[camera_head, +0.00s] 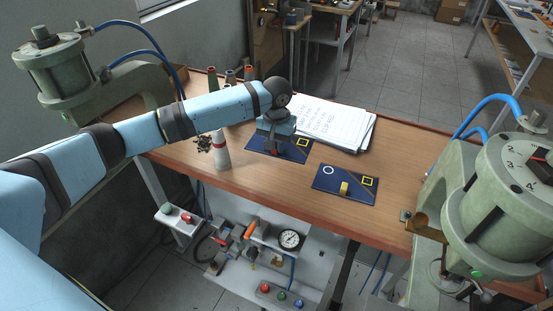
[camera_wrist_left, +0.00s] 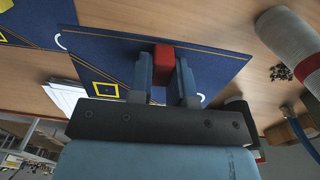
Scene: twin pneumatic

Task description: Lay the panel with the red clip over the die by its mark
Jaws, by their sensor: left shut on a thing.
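The dark blue panel with the red clip (camera_head: 262,151) lies flat on or just above the wooden table; I cannot tell which. My left gripper (camera_head: 278,147) comes down over it from above. In the left wrist view, the fingers (camera_wrist_left: 163,80) are shut on the red clip (camera_wrist_left: 163,57), which stands up from this panel (camera_wrist_left: 205,61). The panel bears a yellow square and part of a white ring. A second blue panel with a yellow clip (camera_head: 345,187) lies nearer the table's front edge. No die shows clearly. My right gripper is not in view.
A green press (camera_head: 62,72) stands at the left and another (camera_head: 505,195) at the right. A paper stack (camera_head: 335,124) lies behind the panels. Bare tabletop (camera_head: 395,192) shows right of the second panel.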

